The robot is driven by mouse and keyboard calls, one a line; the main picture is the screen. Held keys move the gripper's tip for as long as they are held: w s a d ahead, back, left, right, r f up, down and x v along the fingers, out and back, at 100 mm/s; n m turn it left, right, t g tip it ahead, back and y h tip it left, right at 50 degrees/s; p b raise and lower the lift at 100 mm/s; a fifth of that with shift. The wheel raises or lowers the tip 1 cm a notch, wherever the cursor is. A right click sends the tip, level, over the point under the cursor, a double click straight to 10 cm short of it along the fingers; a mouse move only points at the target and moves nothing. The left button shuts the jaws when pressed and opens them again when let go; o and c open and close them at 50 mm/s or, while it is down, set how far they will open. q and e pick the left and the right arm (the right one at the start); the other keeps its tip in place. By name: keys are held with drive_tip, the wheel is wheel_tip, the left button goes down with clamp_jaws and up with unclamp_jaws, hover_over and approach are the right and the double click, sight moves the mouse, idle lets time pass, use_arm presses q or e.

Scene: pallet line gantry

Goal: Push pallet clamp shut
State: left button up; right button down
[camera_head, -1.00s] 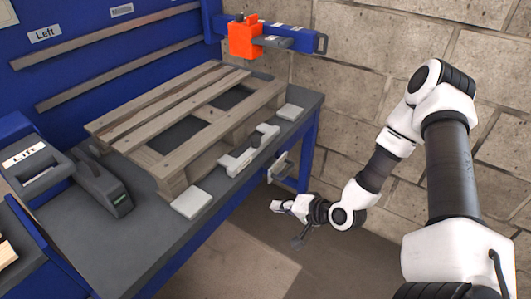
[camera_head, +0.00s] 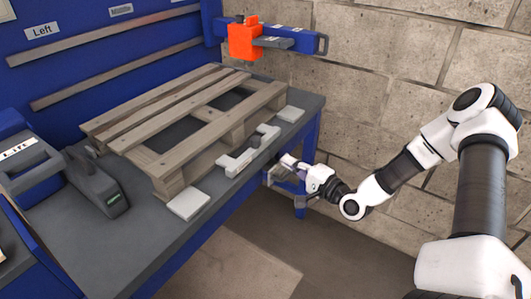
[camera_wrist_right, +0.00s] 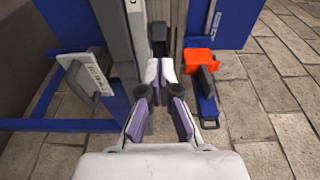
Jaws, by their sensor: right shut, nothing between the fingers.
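The wooden pallet (camera_head: 175,163) lies on the grey bench top. A light grey bar-shaped clamp (camera_head: 236,164) lies along its front side near the bench edge, with a dark knob at its middle. I cannot tell how far the clamp is closed. My right gripper (camera_head: 288,164) is beside the front bench edge, just right of the clamp, with nothing in it. In the right wrist view its fingers (camera_wrist_right: 160,72) are close together, pointing at a dark block (camera_wrist_right: 158,36); contact is unclear. My left gripper is not in view.
An orange block (camera_head: 244,40) sits on a blue arm behind the bench; it also shows in the right wrist view (camera_wrist_right: 203,66). A grey device (camera_head: 97,187) stands at left. Open floor lies in front.

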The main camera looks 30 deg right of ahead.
sight(256, 145)
drive_tip(key=w, duration=0.3)
drive_tip(key=w+a, duration=0.1)
drive_tip(key=w, duration=0.2)
drive_tip(key=w+a+b, duration=0.1)
drive_tip(key=w, duration=0.2)
drive_tip(key=shift+w, duration=0.25)
drive_tip(key=shift+w, duration=0.1)
drive_tip(key=w+b, duration=0.1)
drive_tip(key=w+a+b, duration=0.1)
drive_tip(key=w+b, duration=0.1)
drive_tip(key=shift+w+a+f, duration=0.15)
drive_tip(key=shift+a+f, duration=0.1)
drive_tip(key=shift+w+a+r, duration=0.1)
drive_tip(key=shift+w+r, duration=0.05)
drive_tip(key=shift+w, duration=0.2)
drive_tip(key=shift+r, duration=0.2)
drive_tip(key=shift+s, duration=0.1)
